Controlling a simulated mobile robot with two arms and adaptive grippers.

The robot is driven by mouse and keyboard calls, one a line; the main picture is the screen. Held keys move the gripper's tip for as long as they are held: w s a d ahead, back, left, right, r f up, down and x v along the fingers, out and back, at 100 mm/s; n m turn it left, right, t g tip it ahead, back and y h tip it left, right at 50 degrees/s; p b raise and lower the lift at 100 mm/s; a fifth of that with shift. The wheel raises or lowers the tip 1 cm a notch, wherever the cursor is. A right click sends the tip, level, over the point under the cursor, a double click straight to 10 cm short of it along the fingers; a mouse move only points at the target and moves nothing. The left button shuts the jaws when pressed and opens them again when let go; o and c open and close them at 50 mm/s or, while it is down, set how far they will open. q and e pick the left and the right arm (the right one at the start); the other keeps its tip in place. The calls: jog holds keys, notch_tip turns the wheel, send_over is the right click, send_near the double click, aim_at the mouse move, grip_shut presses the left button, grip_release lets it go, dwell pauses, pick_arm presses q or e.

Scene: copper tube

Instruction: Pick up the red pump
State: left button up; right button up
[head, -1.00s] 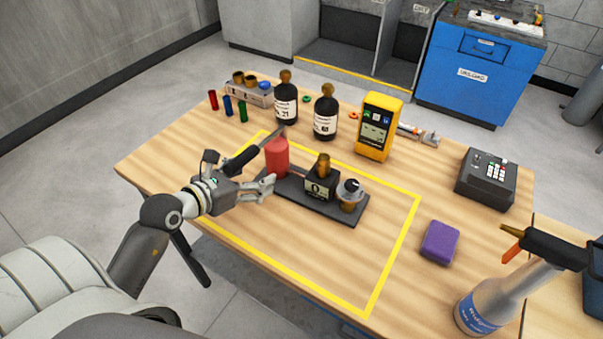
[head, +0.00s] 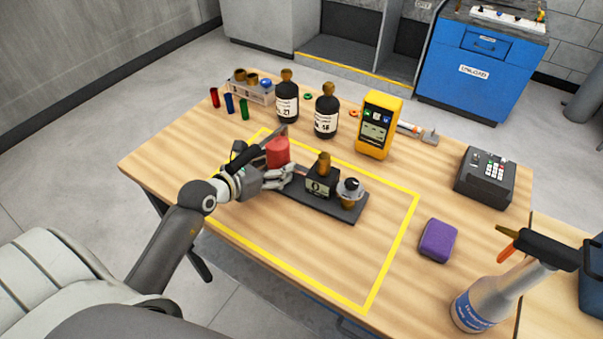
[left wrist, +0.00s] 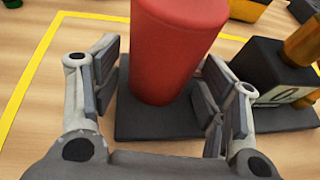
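The red pump (head: 278,152) is a red cylinder standing upright at the left end of a dark tray (head: 335,206). It also shows in the left wrist view (left wrist: 172,55), between the fingers of my left gripper (left wrist: 158,95). The left gripper is open, with a finger on each side of the pump. A gap shows at the left finger; the right finger is close to the pump, and I cannot tell if it touches. In the head view the left gripper (head: 272,178) covers the pump's lower part. My right gripper is not in view.
A black block with a brown-topped bottle (head: 321,180) and a round dark-topped part (head: 350,192) stand on the same tray, right of the pump. Two dark bottles (head: 287,100) and a yellow meter (head: 378,126) stand behind. The table front inside the yellow outline is clear.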

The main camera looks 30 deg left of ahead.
pick_arm(q)
jog(key=shift+f, duration=0.1)
grip_shut()
jog(key=shift+w+r, duration=0.15)
jog(key=shift+r, duration=0.2)
jog(key=shift+r, duration=0.1)
